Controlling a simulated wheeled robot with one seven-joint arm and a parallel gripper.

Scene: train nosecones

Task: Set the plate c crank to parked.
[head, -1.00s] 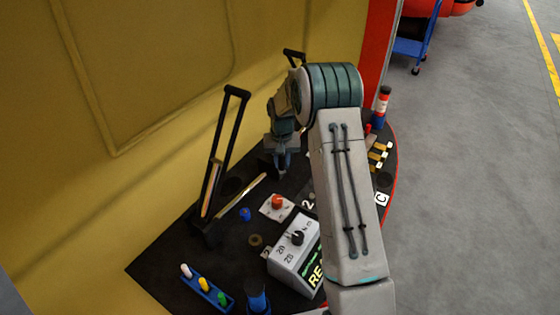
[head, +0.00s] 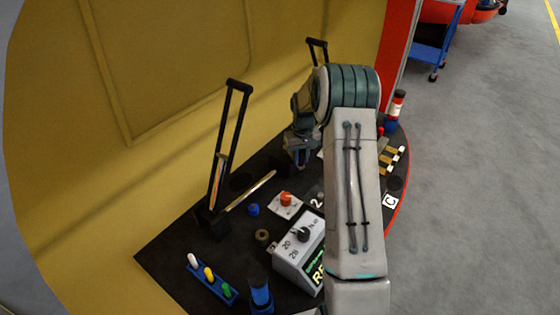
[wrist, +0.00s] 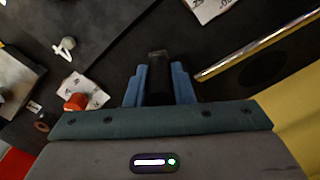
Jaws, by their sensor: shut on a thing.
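My gripper (wrist: 158,88) is shut on a dark, block-like grip (wrist: 158,60) between its blue fingers in the wrist view. I cannot tell what the grip's lower end joins, so I cannot be sure it is the plate c crank. In the head view my gripper (head: 299,160) is low over the back of the black board, partly behind my arm. A white tag marked C (head: 390,201) lies near the board's right edge. My arm covers much of the board left of that tag, and no crank shows clearly beside it.
A tall black lever frame (head: 232,115) stands left of my gripper, with a brass strip (head: 249,190) beside it. An orange knob (head: 286,198), a grey dial box (head: 294,250) and coloured pegs (head: 210,274) are nearer. The yellow wall (head: 160,170) closes the back left.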

